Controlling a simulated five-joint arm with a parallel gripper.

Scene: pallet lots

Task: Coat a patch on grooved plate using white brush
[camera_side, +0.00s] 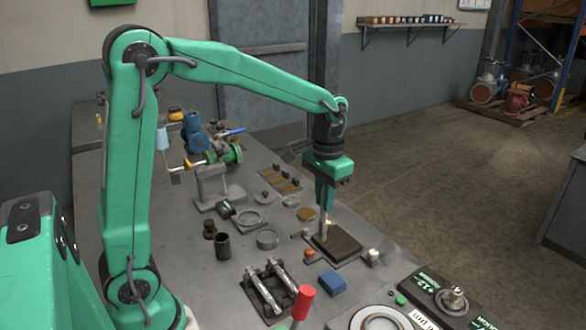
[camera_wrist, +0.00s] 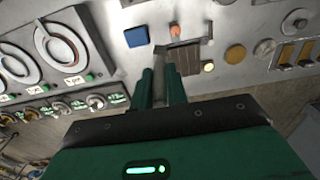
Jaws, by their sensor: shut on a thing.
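The grooved plate (camera_side: 340,247) is a dark brown, ridged slab lying flat on the grey bench; it also shows in the wrist view (camera_wrist: 184,59). My gripper (camera_side: 325,226) points down over the plate's back left part. It is shut on a slim, pale upright tool, which looks like the white brush (camera_side: 326,221). The fingers hide most of it, and I cannot tell whether its tip touches the plate. In the wrist view my gripper's fingers (camera_wrist: 159,76) reach toward the plate's edge. No coated patch can be made out.
An orange-topped piece (camera_side: 310,253) and a white-topped piece (camera_side: 373,256) stand on either side of the plate. A blue block (camera_side: 333,282), a clamp fixture (camera_side: 270,288) and a red-handled lever (camera_side: 303,302) are in front. Rings and discs lie to the left.

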